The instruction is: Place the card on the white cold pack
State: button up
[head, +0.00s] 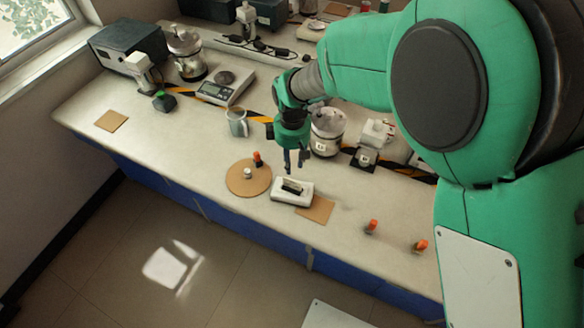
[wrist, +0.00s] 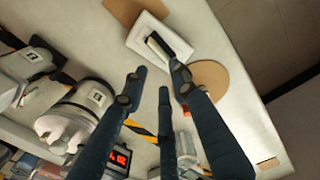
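The white cold pack (head: 279,195) lies near the front edge of the bench, partly over a brown square; it also shows in the wrist view (wrist: 139,44). A small dark piece with a pale edge, seemingly the card (head: 291,187), rests on top of the pack; in the wrist view (wrist: 158,46) it lies across the pack's middle. I cannot tell whether it is flat or tilted. My gripper (head: 294,166) is just above and behind the pack, fingers pointing down. In the wrist view its fingers (wrist: 160,82) are spread, with nothing between them.
A round brown board (head: 240,184) with a small white piece (head: 247,173) and an orange-topped item (head: 257,158) is left of the pack. The brown square (head: 318,210) is at its right. Two orange-topped items (head: 371,227) (head: 420,246) stand further right. A metal jar (head: 327,132) stands behind.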

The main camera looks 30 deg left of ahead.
jog(key=shift+r, duration=0.65)
dwell(0.5)
jog(key=d+r+m+t+y, duration=0.15)
jog(key=d+r+m, duration=0.65)
jog(key=d+r, duration=1.5)
jog(key=s+d+r+m+t, duration=0.2)
jog(key=s+d+m, duration=0.3)
jog(key=s+d, duration=0.3)
jog(key=s+d+r+m+t+h, duration=0.1)
jog(key=s+d+m, duration=0.4)
jog(key=d, duration=1)
jog(key=s+r+t, duration=0.1)
jog(key=s+r, duration=0.1)
jog(key=s, duration=0.1)
jog(key=shift+r, duration=0.35)
jog(key=shift+h, duration=0.25)
